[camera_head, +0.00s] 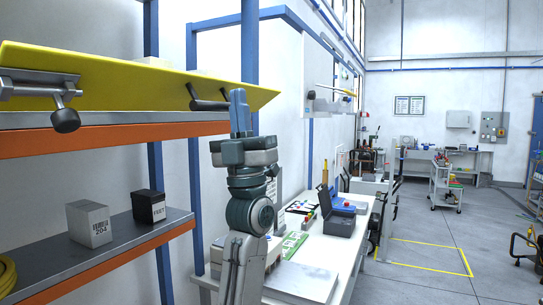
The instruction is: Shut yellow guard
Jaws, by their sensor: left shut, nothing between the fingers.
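The yellow guard (140,84) is a long flat panel at the upper left, lying along the top of an orange-edged shelf rack. Its panel slopes, with the right end reaching out past the shelf. A dark handle (208,100) sits near its right end, and a metal fitting with a black knob (66,119) shows at its left. My left gripper (238,108) is shut and empty, pointing up with blue fingertips just right of the handle. The fingertips overlap the guard's lower edge in the picture; I cannot tell whether they touch it. My right gripper is not in view.
Below, a shelf (98,256) holds a grey box (88,224) and a black box (149,206). A blue post stands behind my arm. A white workbench (349,251) with a dark case (340,223) is at centre. Open floor (420,232) lies to the right.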

